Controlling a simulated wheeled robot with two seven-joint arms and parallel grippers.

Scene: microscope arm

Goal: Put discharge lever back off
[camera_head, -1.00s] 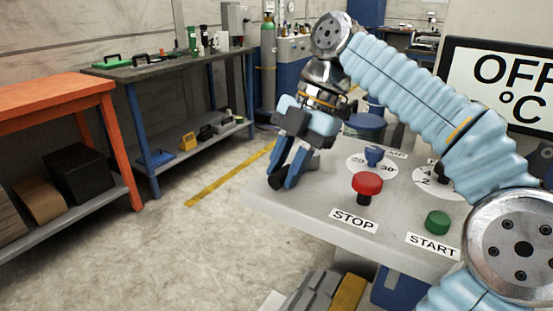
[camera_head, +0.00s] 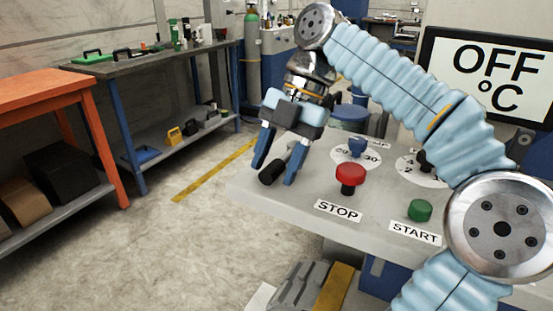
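The discharge lever, a grey shaft (camera_head: 294,153) with a black cylindrical grip (camera_head: 271,173), sticks out at the left end of the light grey control panel (camera_head: 285,192). My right gripper (camera_head: 273,175) hangs over it from above. Its blue fingers are spread, one on each side of the lever in the picture. The lever shows between them, and no finger is clearly pressing on it. The lever's far end is partly hidden behind the right finger. My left gripper is out of view.
The panel carries a red STOP button (camera_head: 350,175), a green START button (camera_head: 420,210), a blue knob (camera_head: 357,148) and a dark knob (camera_head: 424,160). A screen (camera_head: 495,75) reading OFF °C stands behind. Open floor lies left of the panel, before an orange table (camera_head: 45,92).

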